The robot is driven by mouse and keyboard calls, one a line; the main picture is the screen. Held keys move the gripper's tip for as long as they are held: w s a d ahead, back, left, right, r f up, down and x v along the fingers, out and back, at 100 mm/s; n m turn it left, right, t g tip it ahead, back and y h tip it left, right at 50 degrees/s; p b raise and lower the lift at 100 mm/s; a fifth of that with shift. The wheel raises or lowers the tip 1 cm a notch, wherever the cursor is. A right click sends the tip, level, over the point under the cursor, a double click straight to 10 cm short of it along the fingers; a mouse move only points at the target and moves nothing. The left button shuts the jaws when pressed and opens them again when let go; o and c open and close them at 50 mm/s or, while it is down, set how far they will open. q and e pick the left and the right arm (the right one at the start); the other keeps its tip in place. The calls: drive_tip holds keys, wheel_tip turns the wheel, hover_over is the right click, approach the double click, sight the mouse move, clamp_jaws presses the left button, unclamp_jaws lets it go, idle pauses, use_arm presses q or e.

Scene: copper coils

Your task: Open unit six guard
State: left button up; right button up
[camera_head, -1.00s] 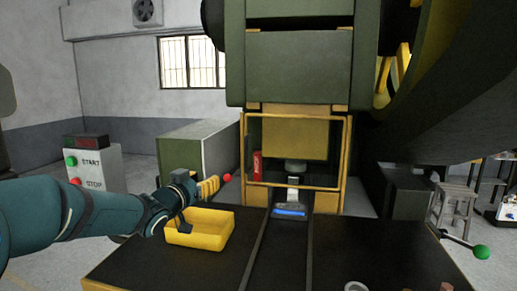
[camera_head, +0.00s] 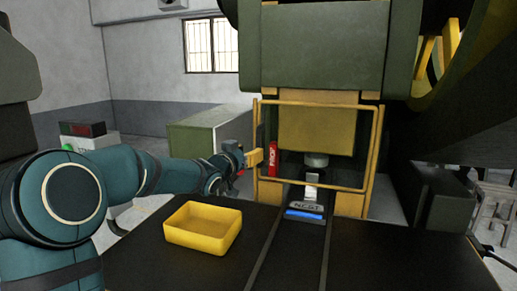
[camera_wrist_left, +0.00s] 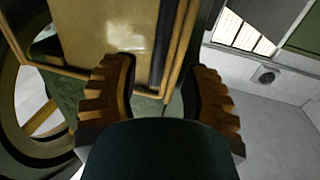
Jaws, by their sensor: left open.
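The guard (camera_head: 375,145) is a clear panel in a yellow frame, closed down across the front of the green press. A red strip (camera_head: 273,158) stands behind its left side. My left gripper (camera_head: 254,158) is at the left edge of the frame, with its fingers pointing toward it. In the left wrist view, the ridged yellow fingers (camera_wrist_left: 160,88) are spread wide, with yellow frame bars (camera_wrist_left: 182,50) beyond and between them. I cannot tell whether they touch the frame. My right gripper is not in view.
A yellow bin (camera_head: 203,240) sits on the dark table (camera_head: 385,245) below my left arm. A nest block (camera_head: 306,206) with a blue strip lies before the guard. A start/stop box (camera_head: 92,140) stands behind my left arm. The table's right part is clear.

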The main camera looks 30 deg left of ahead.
sight(258, 146)
use_arm(q)
drive_tip(key=shift+w+a, duration=0.1)
drive_tip(key=shift+w, duration=3.05)
clamp_jaws()
